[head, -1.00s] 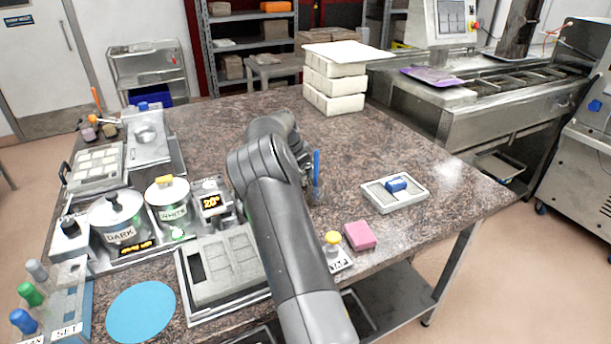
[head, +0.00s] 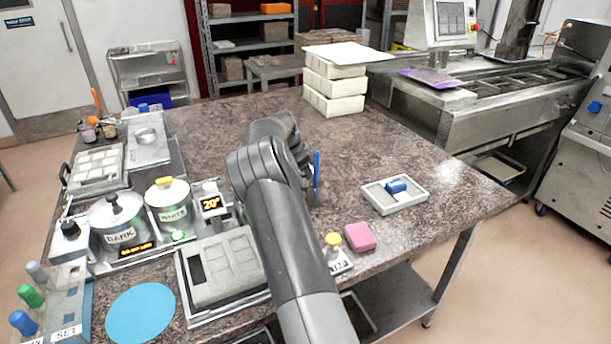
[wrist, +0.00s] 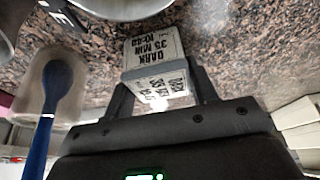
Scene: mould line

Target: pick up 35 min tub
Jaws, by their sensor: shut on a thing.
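The 35 min tub (wrist: 155,50) is a small pale grey block-like tub, seen in the wrist view. Its dark print reads "DARK 35 MIN 10:40", with a second printed label on the side nearer the camera. My gripper (wrist: 162,82) is shut on it, one dark finger on each side. The speckled counter shows behind the tub; I cannot tell whether the tub touches it. In the head view my own arm hides the tub and the gripper.
Left of my gripper in the wrist view, a blue spoon (wrist: 57,85) stands in a cloudy cup (wrist: 37,75). In the head view, white blocks (head: 335,90) are stacked at the back, and a shallow tray (head: 410,202) lies on the right.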

